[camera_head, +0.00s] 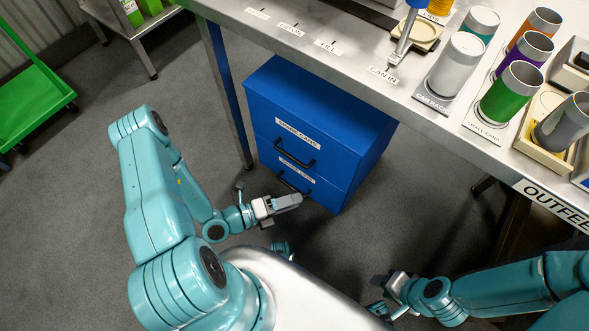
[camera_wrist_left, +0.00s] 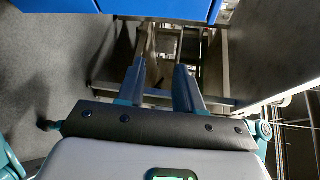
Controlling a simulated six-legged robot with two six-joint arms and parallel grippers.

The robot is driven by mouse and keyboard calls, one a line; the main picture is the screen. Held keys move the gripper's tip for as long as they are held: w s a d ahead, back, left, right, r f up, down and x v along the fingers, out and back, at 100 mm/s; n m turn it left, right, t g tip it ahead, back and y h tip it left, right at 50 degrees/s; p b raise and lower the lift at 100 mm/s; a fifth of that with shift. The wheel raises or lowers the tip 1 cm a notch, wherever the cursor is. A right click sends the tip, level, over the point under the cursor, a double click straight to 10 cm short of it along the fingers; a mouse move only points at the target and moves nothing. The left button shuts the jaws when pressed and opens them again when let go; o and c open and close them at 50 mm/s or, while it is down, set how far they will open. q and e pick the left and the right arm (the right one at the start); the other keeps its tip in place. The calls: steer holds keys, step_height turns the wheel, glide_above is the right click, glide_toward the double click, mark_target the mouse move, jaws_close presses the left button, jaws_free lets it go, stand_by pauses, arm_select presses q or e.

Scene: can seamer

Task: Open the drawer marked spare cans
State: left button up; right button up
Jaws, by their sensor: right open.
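The blue cabinet (camera_head: 330,110) stands under the steel table. Its upper drawer (camera_head: 275,140), labelled "SPARE CANS", is flush with the front, with a black bar handle (camera_head: 295,155). The lower drawer has a similar handle (camera_head: 293,184), and its label is too small to read surely. My left gripper (camera_head: 292,201) is in front of the lower drawer, below the upper handle. In the left wrist view its fingers (camera_wrist_left: 159,85) are apart with nothing between them, and the blue cabinet (camera_wrist_left: 170,9) shows at the top edge. My right gripper (camera_head: 384,290) is open at the lower right, away from the cabinet.
The steel table (camera_head: 300,32) overhangs the cabinet, and its leg (camera_head: 226,95) stands at the cabinet's left. Several cans, including a green can (camera_head: 510,95), stand on the table. A green cart (camera_head: 35,95) is at far left.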

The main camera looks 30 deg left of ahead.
mark_target(293, 158)
arm_select(q)
steer(key=a+f+n+t+y+b, duration=0.2)
steer(key=a+f+n+y, duration=0.5)
steer(key=a, duration=0.4)
steer(key=shift+n+y, duration=0.3)
steer(key=shift+y, duration=0.1)
steer(key=b+x, duration=0.1)
steer(key=x, duration=0.4)
steer(key=r+b+x, duration=0.1)
steer(key=x, duration=0.5)
steer(key=b+x, duration=0.2)
steer(key=x, duration=0.3)
steer(key=shift+w+d+r, duration=0.1)
steer(key=shift+w+r, duration=0.25)
arm_select(e)
step_height(293, 158, down, 7)
steer(key=shift+w+d, duration=0.2)
arm_select(q)
steer(key=shift+c, duration=0.3)
arm_select(e)
steer(key=shift+f, duration=0.1)
arm_select(q)
jaws_close()
